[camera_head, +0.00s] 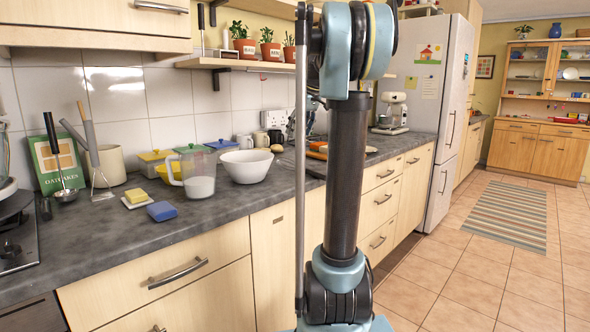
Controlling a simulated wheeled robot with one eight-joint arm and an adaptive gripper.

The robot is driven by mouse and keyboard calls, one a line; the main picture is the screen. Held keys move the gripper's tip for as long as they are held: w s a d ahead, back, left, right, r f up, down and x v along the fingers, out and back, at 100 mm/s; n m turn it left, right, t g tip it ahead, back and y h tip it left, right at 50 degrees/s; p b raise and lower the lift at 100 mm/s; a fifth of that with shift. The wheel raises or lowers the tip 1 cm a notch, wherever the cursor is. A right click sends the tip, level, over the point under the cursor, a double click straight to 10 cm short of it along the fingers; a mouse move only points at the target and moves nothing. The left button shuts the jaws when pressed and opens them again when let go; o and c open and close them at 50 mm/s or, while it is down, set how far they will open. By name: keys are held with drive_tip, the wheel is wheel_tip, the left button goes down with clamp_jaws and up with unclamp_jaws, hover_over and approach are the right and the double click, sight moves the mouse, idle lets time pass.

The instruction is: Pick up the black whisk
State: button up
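I cannot clearly pick out a black whisk. A black-handled ladle (56,150) with a steel bowl stands in front of the green oatcakes box (45,165) at the left of the counter. Beside it is a grey-handled utensil (93,148) with a splayed metal end low on the counter; I cannot tell whether it is a whisk. Dark shapes behind my arm near the wall are partly hidden and too small to name. My arm stands upright in the middle of the view, and my gripper is not in view.
The dark counter (120,232) holds a yellow sponge (136,196), a blue sponge (161,211), a clear jug (199,178), a white bowl (246,166) and a beige crock (110,166). A hob (18,240) is at far left.

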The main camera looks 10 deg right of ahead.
hover_over(287, 160)
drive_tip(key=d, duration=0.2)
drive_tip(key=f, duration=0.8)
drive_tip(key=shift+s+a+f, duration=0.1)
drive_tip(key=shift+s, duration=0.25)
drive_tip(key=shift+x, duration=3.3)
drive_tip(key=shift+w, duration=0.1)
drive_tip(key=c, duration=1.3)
